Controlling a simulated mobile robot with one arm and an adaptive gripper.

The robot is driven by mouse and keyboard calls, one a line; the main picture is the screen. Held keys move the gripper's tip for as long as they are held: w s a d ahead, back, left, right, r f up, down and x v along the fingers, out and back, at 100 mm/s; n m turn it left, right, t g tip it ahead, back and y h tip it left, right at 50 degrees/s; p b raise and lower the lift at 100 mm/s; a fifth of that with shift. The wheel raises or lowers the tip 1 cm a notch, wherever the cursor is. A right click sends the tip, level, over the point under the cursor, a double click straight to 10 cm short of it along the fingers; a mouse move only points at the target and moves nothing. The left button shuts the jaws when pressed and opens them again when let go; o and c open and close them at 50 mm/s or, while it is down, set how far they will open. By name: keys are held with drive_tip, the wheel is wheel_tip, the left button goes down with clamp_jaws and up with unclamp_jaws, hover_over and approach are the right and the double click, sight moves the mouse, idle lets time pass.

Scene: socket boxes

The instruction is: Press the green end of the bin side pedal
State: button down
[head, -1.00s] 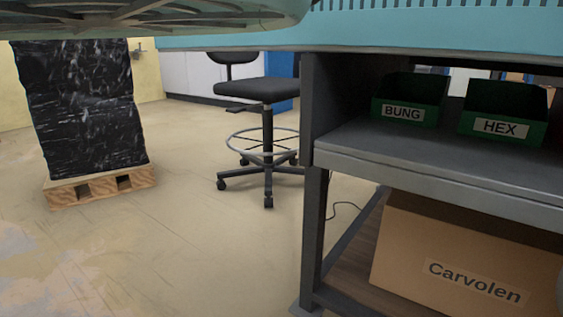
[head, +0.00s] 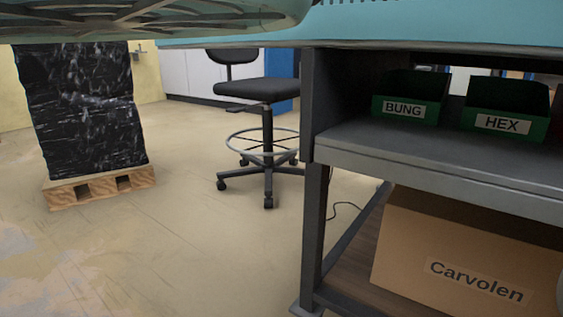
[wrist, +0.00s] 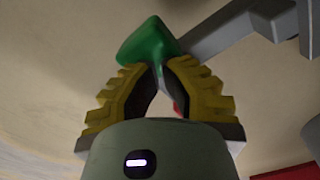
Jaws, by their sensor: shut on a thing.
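The green end (wrist: 148,42) of the pedal shows at the top middle of the wrist view, as a green block. My gripper (wrist: 160,70) has yellow ribbed fingers, and their tips come together at the lower side of this green block. The gripper is shut on the green end, with a narrow gap showing between the fingers farther back. The fingers hide part of the green end's underside. A bit of red (wrist: 178,108) shows behind the right finger. The pedal and my gripper are not seen in the head view.
Grey bars (wrist: 235,28) run to the upper right, close to the fingers. A carton (head: 470,270) sits below. A stool (head: 268,92) and wrapped pallet (head: 80,110) stand left.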

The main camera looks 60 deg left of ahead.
drive_tip(key=shift+f, duration=0.15)
drive_tip(key=shift+d+r+p, duration=0.1)
drive_tip(key=shift+r+p, duration=0.3)
drive_tip(key=shift+r, duration=0.1)
drive_tip(key=shift+r+p, duration=2.5)
drive_tip(key=shift+r, duration=0.6)
